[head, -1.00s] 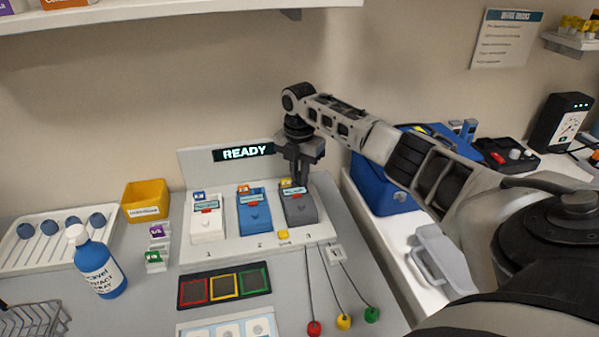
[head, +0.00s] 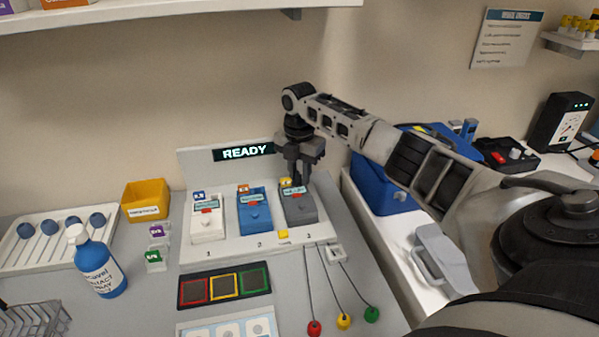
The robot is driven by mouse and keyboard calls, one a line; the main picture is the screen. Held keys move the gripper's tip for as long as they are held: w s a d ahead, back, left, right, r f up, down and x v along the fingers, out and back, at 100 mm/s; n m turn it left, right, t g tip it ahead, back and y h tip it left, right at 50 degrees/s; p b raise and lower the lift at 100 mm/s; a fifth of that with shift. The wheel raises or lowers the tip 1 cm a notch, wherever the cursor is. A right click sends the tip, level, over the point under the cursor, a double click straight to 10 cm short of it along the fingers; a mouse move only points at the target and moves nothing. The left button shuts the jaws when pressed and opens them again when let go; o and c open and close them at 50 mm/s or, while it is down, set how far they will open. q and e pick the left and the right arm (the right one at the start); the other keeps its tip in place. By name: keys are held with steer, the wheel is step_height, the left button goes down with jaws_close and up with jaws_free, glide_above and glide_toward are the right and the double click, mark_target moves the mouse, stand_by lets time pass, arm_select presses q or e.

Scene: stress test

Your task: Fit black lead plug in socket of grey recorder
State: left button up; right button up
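The grey recorder (head: 299,208) stands in place 3 at the right end of a white stand (head: 232,240), beside a blue recorder (head: 254,212) and a white one (head: 207,224). My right gripper (head: 299,178) points down at the back top edge of the grey recorder, next to its yellow tag (head: 286,183). Its dark fingers hide the socket area. I cannot make out the black lead plug or whether the fingers hold it. Thin dark leads (head: 328,283) run from the front of the stand to red, yellow and green ball ends. My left gripper is out of view.
A display reading READY (head: 243,152) is behind the recorders. A blue spray bottle (head: 100,266), a yellow bin (head: 146,201) and a white rack (head: 45,255) are at left. A blue case (head: 380,190) stands right of the stand, under my arm.

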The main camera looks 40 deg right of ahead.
mark_target(300, 174)
steer(key=shift+r, duration=0.2)
steer(key=shift+r, duration=1.85)
steer(key=o, duration=0.6)
steer(key=shift+r, duration=0.1)
steer(key=shift+r, duration=1.4)
